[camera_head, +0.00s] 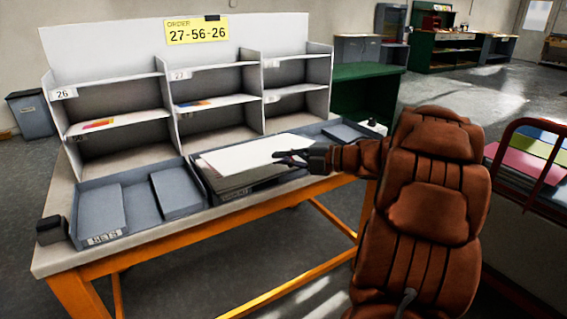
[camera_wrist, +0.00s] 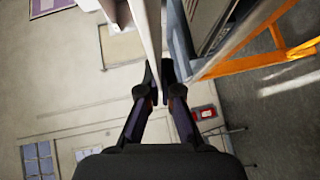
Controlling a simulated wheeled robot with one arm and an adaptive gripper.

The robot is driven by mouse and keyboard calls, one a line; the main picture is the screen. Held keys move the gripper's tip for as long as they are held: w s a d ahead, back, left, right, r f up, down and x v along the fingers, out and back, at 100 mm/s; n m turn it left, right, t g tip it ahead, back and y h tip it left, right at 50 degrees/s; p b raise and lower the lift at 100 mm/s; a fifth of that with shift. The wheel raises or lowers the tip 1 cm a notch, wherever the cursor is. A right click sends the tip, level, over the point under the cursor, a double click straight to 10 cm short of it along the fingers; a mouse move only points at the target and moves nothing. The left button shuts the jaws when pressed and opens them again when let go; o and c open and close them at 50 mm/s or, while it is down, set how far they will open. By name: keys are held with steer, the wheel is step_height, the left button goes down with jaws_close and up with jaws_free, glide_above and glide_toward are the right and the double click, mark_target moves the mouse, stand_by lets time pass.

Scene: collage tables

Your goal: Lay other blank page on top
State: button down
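A blank white page (camera_head: 250,153) lies flat over a grey stack in the middle tray (camera_head: 236,197) on the table, in the head view. It looks level, and I cannot tell whether it rests fully on the stack. My gripper (camera_head: 291,157) is at the page's right edge. In the wrist view the page (camera_wrist: 152,35) shows edge-on as a pale strip running down between my fingertips (camera_wrist: 158,75). The fingers are close together on it. Its far part is out of the wrist view. I cannot see a separate second blank page.
A shelf unit (camera_head: 225,85) with numbered compartments stands behind the trays. Coloured sheets lie in two compartments (camera_head: 98,124) (camera_head: 195,103). A left tray (camera_head: 100,238) holds grey pads. A small black box (camera_head: 50,231) sits at the table's left corner. A red-framed rack (camera_head: 530,165) stands right.

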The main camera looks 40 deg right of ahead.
mark_target(273, 150)
steer(key=w+p, duration=0.1)
steer(key=w, duration=0.3)
steer(key=shift+w+d+r+p, duration=0.1)
steer(key=shift+w+d+p, duration=0.1)
steer(key=shift+w+p, duration=0.2)
steer(key=shift+f+b, duration=0.65)
steer(key=shift+f, duration=0.05)
steer(key=shift+f+b, duration=1.2)
steer(key=shift+f, duration=0.3)
steer(key=c, duration=1.2)
jaws_free()
steer(key=shift+c, duration=0.2)
steer(key=v, duration=1.2)
steer(key=shift+c, duration=0.3)
